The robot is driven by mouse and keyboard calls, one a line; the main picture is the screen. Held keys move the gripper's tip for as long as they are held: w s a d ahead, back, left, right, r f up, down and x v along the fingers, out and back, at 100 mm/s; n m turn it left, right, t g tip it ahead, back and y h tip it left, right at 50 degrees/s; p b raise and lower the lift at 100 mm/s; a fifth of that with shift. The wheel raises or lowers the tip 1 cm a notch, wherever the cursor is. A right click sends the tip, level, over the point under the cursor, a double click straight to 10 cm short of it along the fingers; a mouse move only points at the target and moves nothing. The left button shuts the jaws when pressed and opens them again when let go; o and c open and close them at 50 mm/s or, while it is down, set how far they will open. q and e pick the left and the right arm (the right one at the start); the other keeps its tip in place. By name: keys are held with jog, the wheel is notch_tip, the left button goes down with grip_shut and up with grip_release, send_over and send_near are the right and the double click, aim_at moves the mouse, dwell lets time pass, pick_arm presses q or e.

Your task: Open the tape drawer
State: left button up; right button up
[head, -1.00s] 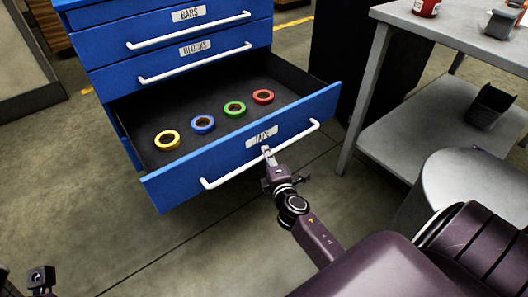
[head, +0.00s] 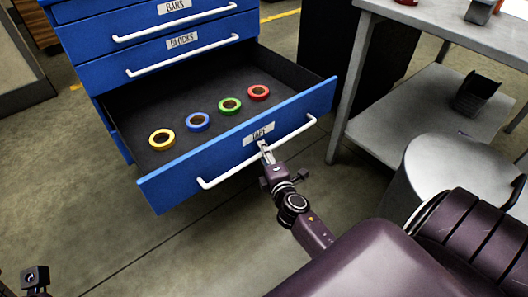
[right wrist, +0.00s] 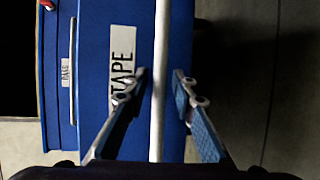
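The tape drawer (head: 163,192) is a blue drawer pulled far out of the cabinet, with a TAPE label and a long white handle (head: 225,176). Yellow (head: 152,141), blue (head: 190,125), green (head: 222,107) and red (head: 250,94) tape rolls lie inside on its dark floor. My right gripper (head: 263,146) is at the middle of the handle. In the right wrist view the handle (right wrist: 160,40) runs between the two fingers (right wrist: 160,78), with a visible gap on each side. Of my left arm only a small dark part shows at the lower left; its fingers are hidden.
The drawers labelled BLOCKS (head: 110,88) and BARS (head: 100,40) above are shut. A grey bench (head: 345,100) with a lower shelf and a black bin (head: 474,95) stands at the right. A round grey-topped object (head: 450,175) stands near my right arm. The floor before the cabinet is clear.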

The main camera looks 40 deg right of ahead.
jog(key=v, duration=1.2)
dwell(0.5)
